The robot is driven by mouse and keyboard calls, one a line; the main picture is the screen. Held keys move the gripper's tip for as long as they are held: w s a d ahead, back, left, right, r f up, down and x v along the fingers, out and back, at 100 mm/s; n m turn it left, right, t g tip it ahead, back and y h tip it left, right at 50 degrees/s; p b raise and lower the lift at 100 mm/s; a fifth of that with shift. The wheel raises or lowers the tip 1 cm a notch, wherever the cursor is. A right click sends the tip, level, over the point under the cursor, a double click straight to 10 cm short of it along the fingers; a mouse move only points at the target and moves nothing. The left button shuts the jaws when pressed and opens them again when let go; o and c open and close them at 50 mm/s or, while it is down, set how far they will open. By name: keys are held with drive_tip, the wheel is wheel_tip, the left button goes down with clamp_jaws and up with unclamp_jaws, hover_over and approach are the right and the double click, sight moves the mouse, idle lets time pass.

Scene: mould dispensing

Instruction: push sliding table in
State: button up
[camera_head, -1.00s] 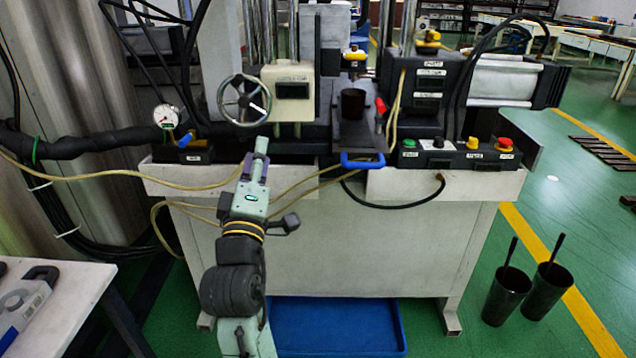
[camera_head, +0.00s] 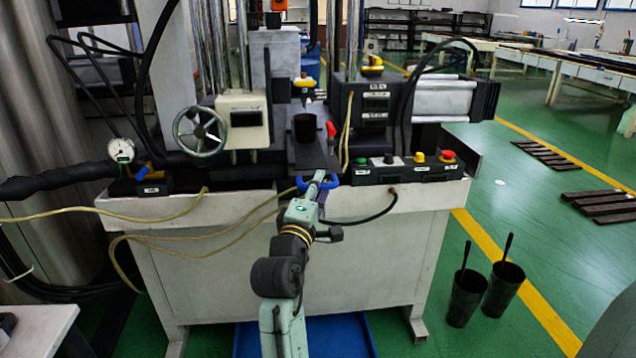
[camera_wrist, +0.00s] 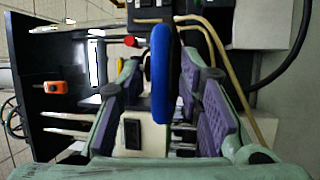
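The sliding table (camera_head: 316,158) is a dark plate in the middle of the machine, carrying a dark cup (camera_head: 305,131). Its blue handle (camera_head: 331,182) is at the front edge. My gripper (camera_head: 318,178) is at the left part of this handle in the head view and partly covers it. In the wrist view, the blue handle (camera_wrist: 164,75) stands between the purple-padded fingers of my gripper (camera_wrist: 163,95). Gaps show on both sides of the handle, so the fingers are open around it. Whether anything touches the handle is unclear.
A control box (camera_head: 405,168) with coloured buttons sits right of the handle. A handwheel (camera_head: 201,133) and gauge (camera_head: 121,150) are to the left. Hoses hang across the white front panel. Two dark buckets (camera_head: 467,298) (camera_head: 503,288) stand on the floor at right.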

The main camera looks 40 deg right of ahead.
drive_tip(key=shift+w+d, duration=0.25)
drive_tip(key=shift+d, duration=0.1)
drive_tip(key=shift+c, duration=0.2)
clamp_jaws()
idle(0.5)
